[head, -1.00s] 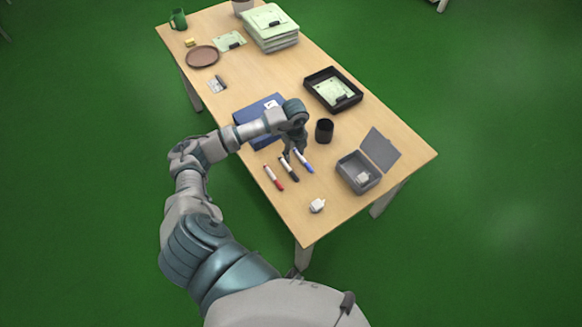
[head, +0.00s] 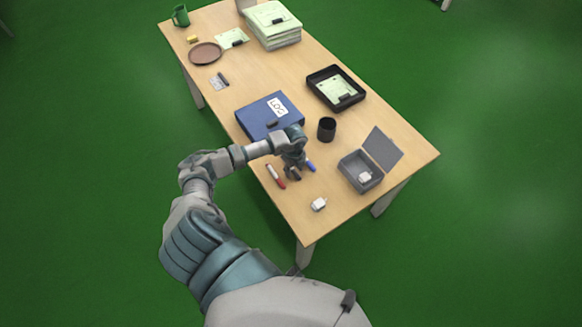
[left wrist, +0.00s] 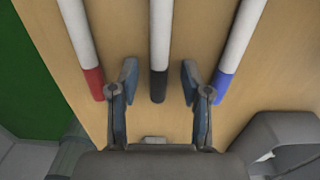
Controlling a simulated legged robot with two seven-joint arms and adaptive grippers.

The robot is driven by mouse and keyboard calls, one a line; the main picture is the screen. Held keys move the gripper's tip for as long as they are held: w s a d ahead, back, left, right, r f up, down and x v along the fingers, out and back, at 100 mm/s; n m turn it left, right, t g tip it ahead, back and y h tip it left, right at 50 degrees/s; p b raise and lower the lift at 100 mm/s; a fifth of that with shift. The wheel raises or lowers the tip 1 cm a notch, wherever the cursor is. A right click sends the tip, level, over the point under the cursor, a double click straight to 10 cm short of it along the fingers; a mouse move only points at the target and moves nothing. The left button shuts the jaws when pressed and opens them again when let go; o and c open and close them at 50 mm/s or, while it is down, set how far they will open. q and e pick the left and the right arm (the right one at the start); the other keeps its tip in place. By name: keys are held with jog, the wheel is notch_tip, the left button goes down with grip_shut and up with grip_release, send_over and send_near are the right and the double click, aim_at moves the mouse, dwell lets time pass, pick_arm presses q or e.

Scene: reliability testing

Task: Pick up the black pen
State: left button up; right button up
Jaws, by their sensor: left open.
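The black pen (left wrist: 160,50), white with a black end, lies on the table between two other pens in the left wrist view. My left gripper (left wrist: 158,82) is open, with one finger on each side of the black end; I see gaps between the fingers and the pen. In the head view my left gripper (head: 293,172) is over the pens and hides most of the black pen. The red pen (left wrist: 80,35) lies to its left and the blue pen (left wrist: 240,45) to its right, close outside the fingers. My right gripper is not in view.
On the table (head: 260,85) a blue binder (head: 262,112) lies behind my wrist. A black cup (head: 326,129) and an open grey box (head: 361,172) stand to the right. A white object (head: 319,204) lies near the front edge. A black tray (head: 336,88) is farther back.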

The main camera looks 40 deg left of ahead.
pick_arm(q)
jog(key=shift+a, duration=0.15)
grip_shut()
jog(key=shift+r, duration=0.15)
